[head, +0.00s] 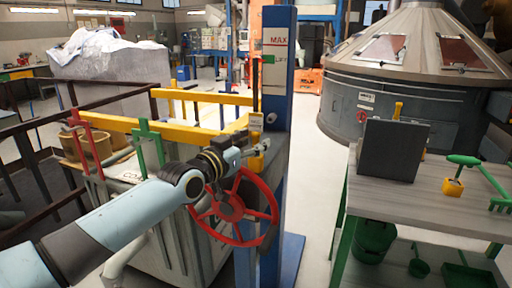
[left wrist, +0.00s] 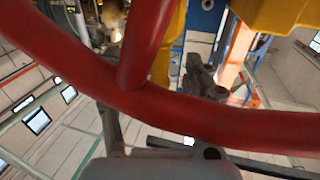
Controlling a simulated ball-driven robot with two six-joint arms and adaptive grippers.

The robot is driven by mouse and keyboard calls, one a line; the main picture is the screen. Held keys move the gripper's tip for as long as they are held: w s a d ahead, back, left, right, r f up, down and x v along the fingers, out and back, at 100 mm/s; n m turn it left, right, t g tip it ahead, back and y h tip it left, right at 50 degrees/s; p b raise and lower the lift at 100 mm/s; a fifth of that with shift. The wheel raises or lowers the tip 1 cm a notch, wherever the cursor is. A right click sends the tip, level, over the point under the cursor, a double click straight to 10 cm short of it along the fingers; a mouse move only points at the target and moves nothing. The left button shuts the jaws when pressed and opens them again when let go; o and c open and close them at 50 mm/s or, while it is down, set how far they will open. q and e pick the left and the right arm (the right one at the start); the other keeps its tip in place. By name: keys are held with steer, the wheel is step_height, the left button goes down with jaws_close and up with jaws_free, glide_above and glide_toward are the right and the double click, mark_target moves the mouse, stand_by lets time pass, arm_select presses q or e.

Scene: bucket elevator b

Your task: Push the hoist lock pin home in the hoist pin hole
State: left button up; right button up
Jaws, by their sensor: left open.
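My left gripper (head: 257,149) is at the blue hoist column (head: 276,75), just above the red handwheel (head: 235,207). Its jaws are open and look empty. A yellow part (head: 257,122) with a small label sits on the column's front, right by the fingertips. I cannot make out the lock pin or its hole; the gripper may cover them. In the left wrist view the wheel's red rim (left wrist: 200,118) crosses close to the camera. A dark gripper finger (left wrist: 197,75) shows beyond it, near a yellow part (left wrist: 268,12). My right gripper is not in view.
Yellow beams (head: 160,131) and a grey bin (head: 130,182) stand left of the column. A workbench (head: 455,207) at right carries a dark upright panel (head: 393,150) and green tools. Open floor lies between column and bench.

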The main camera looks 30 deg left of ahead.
arm_select(q)
jaws_close()
steer(key=shift+r, duration=0.15)
stand_by(0.4)
